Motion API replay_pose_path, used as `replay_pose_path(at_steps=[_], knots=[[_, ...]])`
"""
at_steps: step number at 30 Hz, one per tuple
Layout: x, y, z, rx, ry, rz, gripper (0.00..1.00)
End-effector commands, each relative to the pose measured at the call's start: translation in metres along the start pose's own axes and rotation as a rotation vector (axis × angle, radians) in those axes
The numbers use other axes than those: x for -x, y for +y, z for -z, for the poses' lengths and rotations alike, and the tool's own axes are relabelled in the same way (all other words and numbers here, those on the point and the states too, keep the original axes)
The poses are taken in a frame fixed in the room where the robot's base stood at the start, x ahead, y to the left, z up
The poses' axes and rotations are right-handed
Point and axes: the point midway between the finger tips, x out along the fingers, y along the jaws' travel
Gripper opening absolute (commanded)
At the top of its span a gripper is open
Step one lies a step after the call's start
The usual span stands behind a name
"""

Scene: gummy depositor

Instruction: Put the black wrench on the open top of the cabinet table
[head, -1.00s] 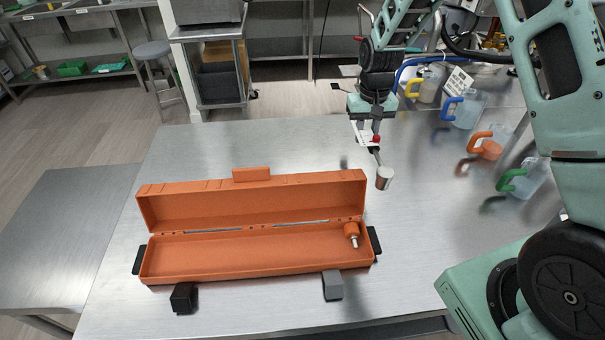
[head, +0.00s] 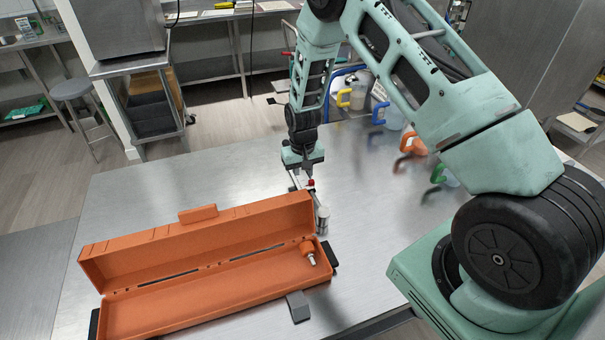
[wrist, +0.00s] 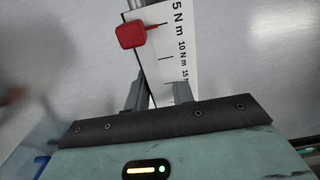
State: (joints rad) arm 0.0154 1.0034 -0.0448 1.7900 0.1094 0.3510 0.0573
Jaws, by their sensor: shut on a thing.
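My gripper (head: 304,176) is shut on a torque wrench (head: 322,219), held over the steel table just beyond the right end of the open orange case. Its metal cylindrical end hangs low; I cannot tell how far it is above the table. In the wrist view, the wrench's white scale plate (wrist: 172,62), marked in N m, and a red knob (wrist: 131,34) show between my fingers (wrist: 157,95). Little of the wrench looks black. The steel table (head: 150,185) has a bare top around the case; I cannot tell whether it is the cabinet table.
The open orange case (head: 190,250) holds an orange-handled piece (head: 308,251). A grey block (head: 298,307) is in front of it. Jugs with coloured handles (head: 411,145) stand at the back right. Another grey table (head: 28,240) is at the left. The table behind the case is clear.

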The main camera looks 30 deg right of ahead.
Motion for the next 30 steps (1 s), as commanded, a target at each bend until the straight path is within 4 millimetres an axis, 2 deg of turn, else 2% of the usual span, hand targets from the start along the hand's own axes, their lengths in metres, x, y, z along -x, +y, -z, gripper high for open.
replay_pose_path(at_steps=[8, 9, 11, 23, 26, 30], knots=[[-0.003, 0.0, 0.001, 0.0, 0.001, 0.0, 0.0], [-0.003, 0.0, 0.0, 0.0, 0.001, 0.0, 0.29], [-0.002, 0.0, 0.0, 0.0, 0.001, 0.0, 0.46], [0.004, 0.0, 0.001, 0.0, 0.002, 0.0, 0.46], [0.014, 0.0, 0.002, 0.0, 0.005, 0.0, 0.46], [0.039, 0.0, 0.002, 0.0, 0.007, 0.001, 0.46]])
